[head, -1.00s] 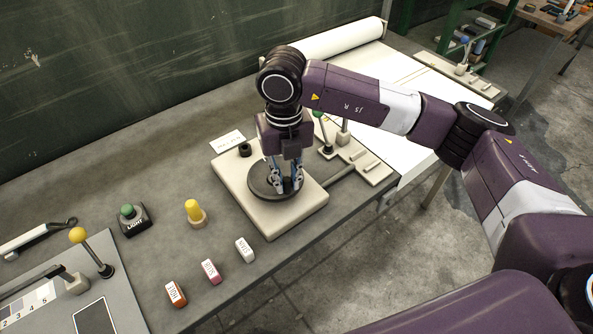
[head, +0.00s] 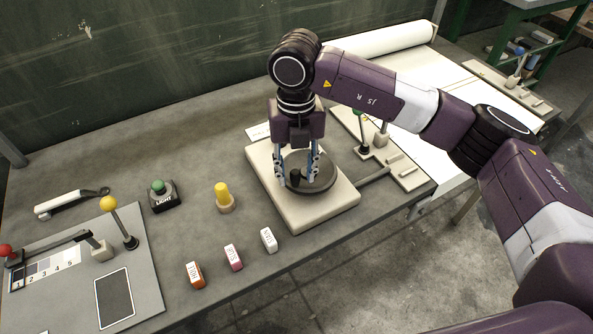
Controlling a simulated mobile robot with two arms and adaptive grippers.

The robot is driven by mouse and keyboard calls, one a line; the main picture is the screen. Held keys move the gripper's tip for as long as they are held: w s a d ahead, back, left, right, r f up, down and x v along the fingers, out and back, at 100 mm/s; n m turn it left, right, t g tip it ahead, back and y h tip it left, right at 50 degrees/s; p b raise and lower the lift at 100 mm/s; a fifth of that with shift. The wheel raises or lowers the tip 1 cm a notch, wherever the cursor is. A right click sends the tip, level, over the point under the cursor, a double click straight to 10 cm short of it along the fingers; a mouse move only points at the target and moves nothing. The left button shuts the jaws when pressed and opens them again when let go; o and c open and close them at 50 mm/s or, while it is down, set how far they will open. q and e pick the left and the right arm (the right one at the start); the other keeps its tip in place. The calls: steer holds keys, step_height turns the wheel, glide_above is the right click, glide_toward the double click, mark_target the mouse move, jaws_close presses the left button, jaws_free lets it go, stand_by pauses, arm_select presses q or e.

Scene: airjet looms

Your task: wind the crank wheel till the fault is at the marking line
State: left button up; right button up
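The crank wheel is a dark round disc (head: 322,182) on a beige block (head: 316,213) near the table's front edge. A short black knob (head: 295,178) stands on the left part of the disc. My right gripper (head: 298,181) points straight down over the wheel. Its two fingers are apart, one to each side of the knob, with gaps visible, so it looks open. The white cloth (head: 432,95) lies behind and to the right, coming from a roll (head: 385,40). I cannot make out a fault or a marking line on it; my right arm covers part. My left gripper is not in view.
A yellow peg (head: 223,195), a green LIGHT button (head: 162,193) and several small labelled blocks, one orange (head: 195,274), lie left of the crank block. A panel with levers (head: 130,282) is at the lower left. A green-knobbed lever (head: 361,133) stands behind the wheel.

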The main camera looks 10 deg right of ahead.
step_height(320, 180, up, 6)
steer(key=p, duration=0.2)
steer(key=shift+f+p, duration=0.15)
steer(key=shift+p, duration=0.15)
step_height(320, 180, up, 12)
stand_by(0.5)
